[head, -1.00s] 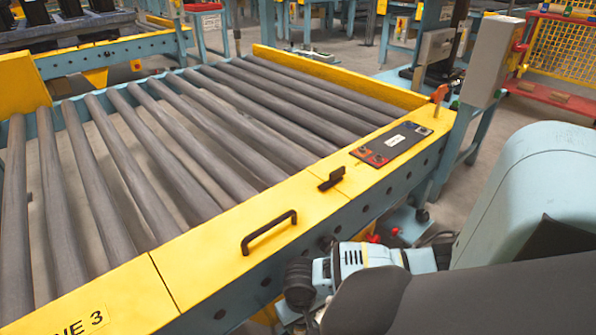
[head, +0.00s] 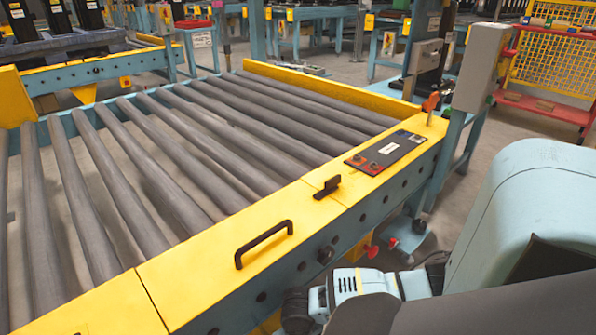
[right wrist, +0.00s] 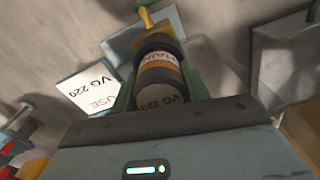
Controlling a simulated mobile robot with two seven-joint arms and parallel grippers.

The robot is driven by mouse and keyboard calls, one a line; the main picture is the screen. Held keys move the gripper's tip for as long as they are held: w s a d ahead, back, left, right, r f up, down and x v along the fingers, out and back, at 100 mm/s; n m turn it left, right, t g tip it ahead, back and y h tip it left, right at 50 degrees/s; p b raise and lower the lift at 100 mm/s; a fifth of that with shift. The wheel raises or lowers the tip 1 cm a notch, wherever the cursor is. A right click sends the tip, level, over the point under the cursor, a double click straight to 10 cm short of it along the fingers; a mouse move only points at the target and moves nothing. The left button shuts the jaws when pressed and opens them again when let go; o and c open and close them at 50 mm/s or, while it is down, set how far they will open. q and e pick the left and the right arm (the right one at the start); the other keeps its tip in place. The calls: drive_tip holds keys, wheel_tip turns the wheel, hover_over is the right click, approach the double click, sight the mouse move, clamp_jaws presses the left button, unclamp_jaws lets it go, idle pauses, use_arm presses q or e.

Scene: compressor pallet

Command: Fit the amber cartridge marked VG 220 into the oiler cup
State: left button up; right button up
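In the right wrist view a cartridge (right wrist: 158,78) with dark ends, an amber band and a white label reading VG 220 stands out from the palm of my right gripper (right wrist: 160,68). The fingers lie along both its sides and appear shut on it. Its near end is hidden behind the palm. In the head view my right arm fills the lower right; its fingers and the cartridge do not show there. My left gripper is in neither view. I cannot make out the oiler cup in either view.
A white card reading USE VG 220 (right wrist: 88,92) lies left of the cartridge in the right wrist view. A yellow handle-like part (right wrist: 146,18) shows beyond it. In the head view a roller conveyor (head: 205,278) with a yellow rail and black handle (head: 264,241) stands close in front.

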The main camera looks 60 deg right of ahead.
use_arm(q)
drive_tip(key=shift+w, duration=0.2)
use_arm(e)
drive_tip(key=o, duration=0.4)
wheel_tip(320, 180, up, 12)
drive_tip(key=p, duration=0.6)
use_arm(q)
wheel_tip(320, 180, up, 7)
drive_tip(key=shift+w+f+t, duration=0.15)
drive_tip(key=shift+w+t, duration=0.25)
use_arm(e)
drive_tip(key=shift+r, duration=0.2)
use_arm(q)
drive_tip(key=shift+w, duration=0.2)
